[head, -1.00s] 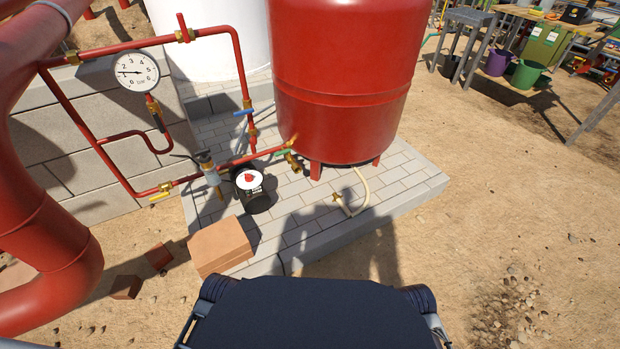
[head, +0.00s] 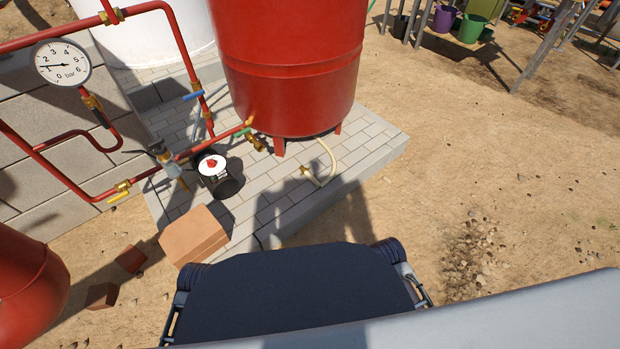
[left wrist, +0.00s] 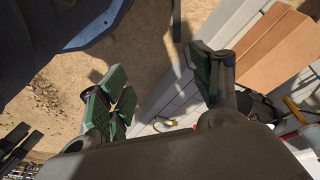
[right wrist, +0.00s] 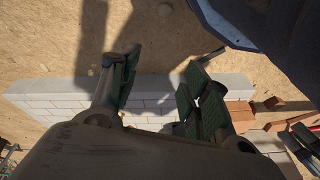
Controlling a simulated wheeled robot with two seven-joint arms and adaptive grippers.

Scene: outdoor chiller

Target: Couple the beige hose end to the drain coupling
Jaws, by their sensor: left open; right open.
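The beige hose (head: 331,158) lies curved on the grey paved slab beside the red tank's feet. Its brass hose end (head: 306,170) rests on the slab, apart from the valves. A brass fitting (head: 256,144), apparently the drain coupling, sits by a green handle at the tank's lower left. Part of the hose also shows in the left wrist view (left wrist: 163,121). My left gripper (left wrist: 160,84) is open and empty, with green pads apart above the ground and slab. My right gripper (right wrist: 158,80) is open and empty above the slab edge. Neither gripper shows in the head view.
The red tank (head: 290,65) stands on the slab (head: 368,150). Red pipes with a gauge (head: 62,62), a black round device (head: 216,175) and a brown block (head: 193,236) are to the left. Open sand lies to the right.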

